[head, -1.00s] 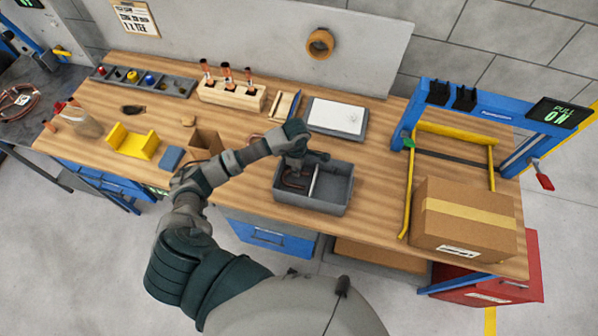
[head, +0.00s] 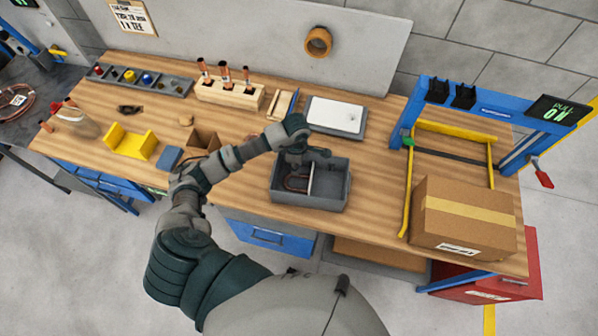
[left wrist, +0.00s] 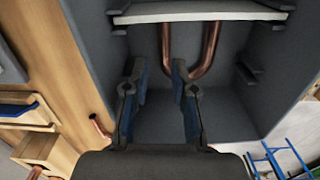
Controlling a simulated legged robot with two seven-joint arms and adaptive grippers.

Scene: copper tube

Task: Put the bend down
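The copper bend (head: 293,183), a U-shaped tube, lies in the left compartment of the grey divided bin (head: 312,203) on the workbench. In the left wrist view the bend (left wrist: 206,62) shows its curved end and two legs, running toward the light divider (left wrist: 200,13). My left gripper (head: 303,163) is over that compartment. In the left wrist view its two blue-padded fingers (left wrist: 158,72) are apart with nothing between them. The right finger's tip appears close to the curve of the bend; I cannot tell if they touch. My right gripper is not in view.
A white-topped grey device (head: 336,115) stands behind the bin. A wooden block with copper fittings (head: 229,93), a yellow cradle (head: 132,143) and a blue block (head: 169,158) are to the left. A cardboard box (head: 463,220) and blue frame (head: 488,100) stand right.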

